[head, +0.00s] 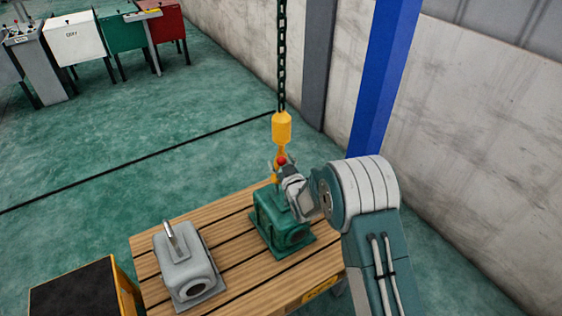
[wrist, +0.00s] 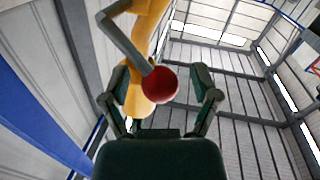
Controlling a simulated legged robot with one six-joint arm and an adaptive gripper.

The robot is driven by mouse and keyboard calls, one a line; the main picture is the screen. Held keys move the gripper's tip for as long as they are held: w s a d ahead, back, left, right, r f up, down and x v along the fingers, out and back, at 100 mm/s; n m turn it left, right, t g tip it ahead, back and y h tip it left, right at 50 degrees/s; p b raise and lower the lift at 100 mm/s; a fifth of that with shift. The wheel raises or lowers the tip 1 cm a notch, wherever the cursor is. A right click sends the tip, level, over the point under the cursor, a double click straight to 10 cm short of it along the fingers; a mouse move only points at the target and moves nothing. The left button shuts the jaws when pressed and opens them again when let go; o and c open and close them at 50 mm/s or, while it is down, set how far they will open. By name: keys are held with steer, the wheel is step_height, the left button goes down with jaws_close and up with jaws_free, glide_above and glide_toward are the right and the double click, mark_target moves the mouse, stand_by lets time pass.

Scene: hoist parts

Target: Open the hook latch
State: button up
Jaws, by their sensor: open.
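A yellow hoist hook (head: 282,128) hangs on a dark chain above the green part on the wooden pallet table. A red ball (head: 282,160) shows on the hook's lower part. In the wrist view the red ball (wrist: 160,85) sits at the end of a grey bent latch lever (wrist: 125,40), in front of the yellow hook (wrist: 142,95). My gripper (wrist: 161,98) is open, with one finger on each side of the ball. I cannot tell whether either finger touches it. In the head view my gripper is at the hook, and my wrist partly hides the hook's lower end.
The green housing (head: 278,222) stands under the hook. A grey housing (head: 186,268) with a metal handle stands to its left on the wooden table (head: 225,225). A blue column (head: 385,75) and wall are behind. White, green and red bins (head: 125,32) stand far left.

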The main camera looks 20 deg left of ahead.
jaws_close()
steer(key=shift+f, duration=0.1)
step_height(320, 180, down, 9)
steer(key=n+g+y, duration=0.1)
steer(key=n+y, duration=0.3)
steer(key=n, duration=1.6)
steer(key=shift+s+d+n, duration=0.1)
steer(key=shift+n, duration=0.2)
